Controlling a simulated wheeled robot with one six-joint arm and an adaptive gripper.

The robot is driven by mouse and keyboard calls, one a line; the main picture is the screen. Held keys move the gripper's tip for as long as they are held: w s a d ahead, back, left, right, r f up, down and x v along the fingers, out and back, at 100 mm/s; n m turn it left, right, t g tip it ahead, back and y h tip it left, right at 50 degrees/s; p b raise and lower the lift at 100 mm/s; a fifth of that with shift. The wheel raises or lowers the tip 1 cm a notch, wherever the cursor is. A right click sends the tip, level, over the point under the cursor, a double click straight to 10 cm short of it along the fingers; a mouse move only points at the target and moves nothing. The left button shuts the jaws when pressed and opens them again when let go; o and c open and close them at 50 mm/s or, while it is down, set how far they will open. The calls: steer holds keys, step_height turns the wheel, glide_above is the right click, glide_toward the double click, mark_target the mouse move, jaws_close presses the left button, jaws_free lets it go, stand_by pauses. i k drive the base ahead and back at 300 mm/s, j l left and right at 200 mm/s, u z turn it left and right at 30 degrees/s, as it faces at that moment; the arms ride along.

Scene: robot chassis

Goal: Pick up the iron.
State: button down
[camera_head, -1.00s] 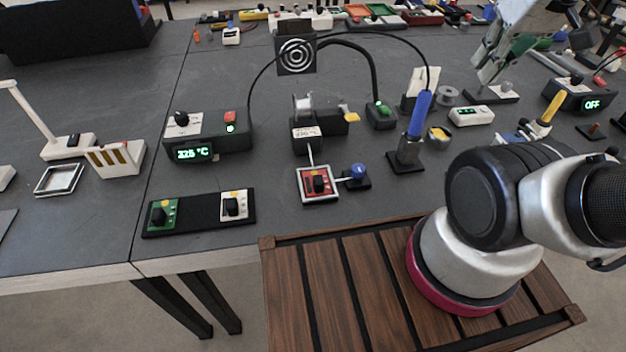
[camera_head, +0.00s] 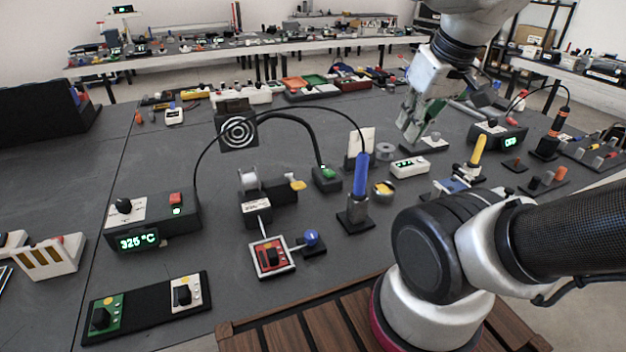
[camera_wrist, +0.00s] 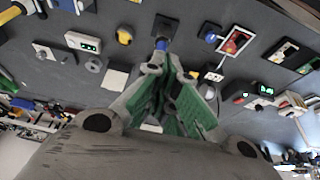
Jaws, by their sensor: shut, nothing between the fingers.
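The soldering iron (camera_head: 361,175) has a blue handle and stands upright in a small black stand (camera_head: 356,218) on the dark bench. A black cable runs from its top to the black station (camera_head: 153,224) with a green "325 °C" display. My gripper (camera_head: 409,130), with green finger pads, is above the bench, to the right of and behind the iron in the head view. It is shut and empty, apart from the iron. In the wrist view, the blue handle (camera_wrist: 162,44) shows just beyond my fingertips (camera_wrist: 160,66), which partly cover it.
A white upright card (camera_head: 360,143), a grey ring (camera_head: 385,151) and a yellow-topped tin (camera_head: 384,189) stand close to the iron. A second iron (camera_head: 558,122) stands far right.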

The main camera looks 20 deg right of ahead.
mark_target(359, 194)
steer(key=k+l+z, duration=0.4)
steer(key=k+l, duration=0.15)
steer(key=k+l+z, duration=0.15)
steer(key=l, duration=0.15)
steer(key=i, duration=0.05)
